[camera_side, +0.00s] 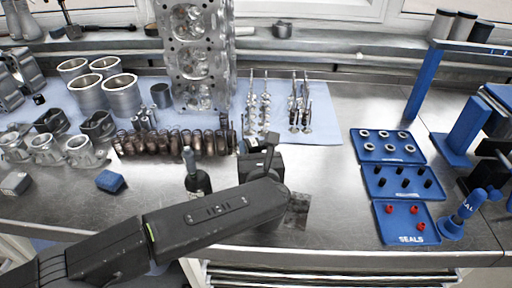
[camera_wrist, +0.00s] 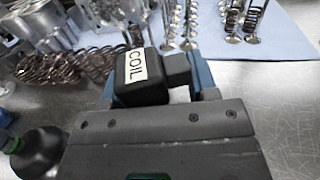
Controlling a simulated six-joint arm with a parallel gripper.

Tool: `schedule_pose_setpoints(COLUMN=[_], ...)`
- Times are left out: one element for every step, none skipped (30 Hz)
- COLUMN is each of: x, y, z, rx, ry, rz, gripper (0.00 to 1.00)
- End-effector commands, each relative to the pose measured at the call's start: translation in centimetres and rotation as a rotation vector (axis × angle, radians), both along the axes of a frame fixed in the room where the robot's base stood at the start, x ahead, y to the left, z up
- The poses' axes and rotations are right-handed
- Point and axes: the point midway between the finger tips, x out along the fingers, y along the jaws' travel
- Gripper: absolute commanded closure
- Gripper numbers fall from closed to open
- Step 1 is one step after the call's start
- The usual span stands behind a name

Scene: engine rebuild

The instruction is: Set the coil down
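The coil (camera_wrist: 140,82) is a black block with a white label reading COIL, seen close up in the wrist view. It sits between the blue-padded fingers of my gripper (camera_wrist: 155,88), which appears shut on it. In the side view my gripper (camera_side: 258,158) is over the middle of the steel bench, just in front of the coiled springs. There the coil is mostly hidden by my dark wrist, and I cannot tell whether it touches the bench.
A dark bottle (camera_side: 196,178) stands close left of my gripper. Copper-coloured springs (camera_side: 175,143) and upright valves (camera_side: 262,110) are behind. Blue trays (camera_side: 385,181) lie at right. A small dark square patch (camera_side: 297,212) is on the bench. Bare steel (camera_side: 335,190) lies between gripper and trays.

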Motion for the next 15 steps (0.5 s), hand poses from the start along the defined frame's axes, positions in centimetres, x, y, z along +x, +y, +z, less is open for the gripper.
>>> schedule_pose_setpoints(x=[0.00,0.00,0.00,0.01,0.00,0.00,0.00,0.00,0.00,0.00,0.00,0.00,0.01,0.01,0.01], y=[0.00,0.00,0.00,0.00,0.00,0.00,0.00,0.00,0.00,0.00,0.00,0.00,0.00,0.00,0.00], z=[0.05,0.05,0.05,0.05,0.05,0.05,0.05,0.05,0.05,0.04,0.05,0.05,0.05,0.07,0.15], rx=[-0.001,0.000,0.000,0.000,0.000,0.000,0.000,0.000,0.000,0.000,0.000,0.000,0.000,0.000,-0.001], ry=[0.000,0.000,0.000,0.000,0.000,0.000,0.000,0.000,0.000,0.000,0.000,0.000,0.000,0.000,0.000], rz=[0.000,0.000,0.000,0.000,0.000,0.000,0.000,0.000,0.000,0.000,0.000,0.000,0.000,0.000,0.000], gripper=[0.42,0.40,0.36,0.33,0.30,0.26,0.23,0.21,0.21,0.21,0.21,0.21,0.21,0.21,0.21])
